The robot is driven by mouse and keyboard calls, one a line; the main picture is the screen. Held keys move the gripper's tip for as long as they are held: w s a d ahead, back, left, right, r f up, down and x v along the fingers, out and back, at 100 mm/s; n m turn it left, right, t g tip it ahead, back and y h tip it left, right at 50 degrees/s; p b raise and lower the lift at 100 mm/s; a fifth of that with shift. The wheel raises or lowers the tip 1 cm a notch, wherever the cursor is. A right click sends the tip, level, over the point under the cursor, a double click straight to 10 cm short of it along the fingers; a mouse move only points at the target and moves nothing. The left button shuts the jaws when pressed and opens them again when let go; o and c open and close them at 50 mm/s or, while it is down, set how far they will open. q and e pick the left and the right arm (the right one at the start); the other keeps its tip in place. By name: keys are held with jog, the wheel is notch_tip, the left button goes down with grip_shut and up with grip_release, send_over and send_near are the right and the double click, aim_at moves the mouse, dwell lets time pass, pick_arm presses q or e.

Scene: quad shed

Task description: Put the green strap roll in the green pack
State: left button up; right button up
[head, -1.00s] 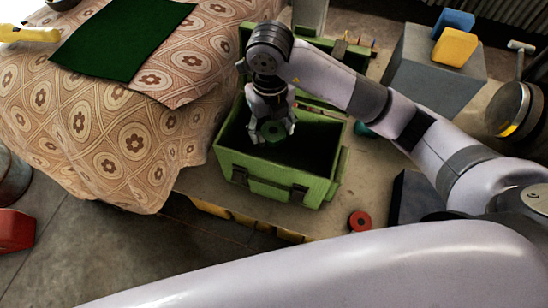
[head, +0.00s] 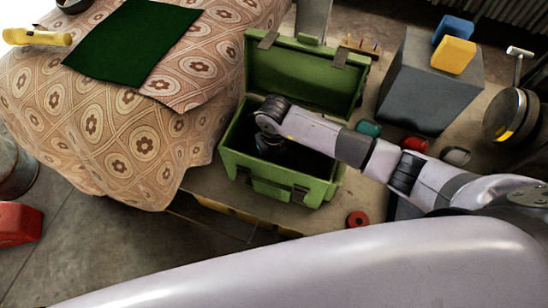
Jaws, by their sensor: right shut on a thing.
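The green pack (head: 255,165) is an open box-shaped case on the low surface in the middle of the head view, its lid (head: 305,75) raised at the back. My right gripper (head: 270,150) reaches down inside it, below the front rim, with its fingers mostly lost in the dark interior. The green strap roll is hidden now; it showed in this gripper a second ago, and the gripper is still shut on it. The pack's floor is too dark to read. My left gripper is out of view.
A table with a patterned cloth (head: 125,130) stands left of the pack, with a dark green mat (head: 130,40) on it. A grey block (head: 425,85) bears blue and yellow pieces at right. A red roll (head: 358,219) lies in front of the pack, and a teal one (head: 368,128) lies right.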

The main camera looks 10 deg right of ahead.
jog(key=shift+f, duration=0.15)
jog(key=o, duration=1.2)
jog(key=shift+r, duration=0.4)
notch_tip(320, 180, up, 12)
jog(key=b, duration=0.3)
jog(key=shift+f, duration=0.2)
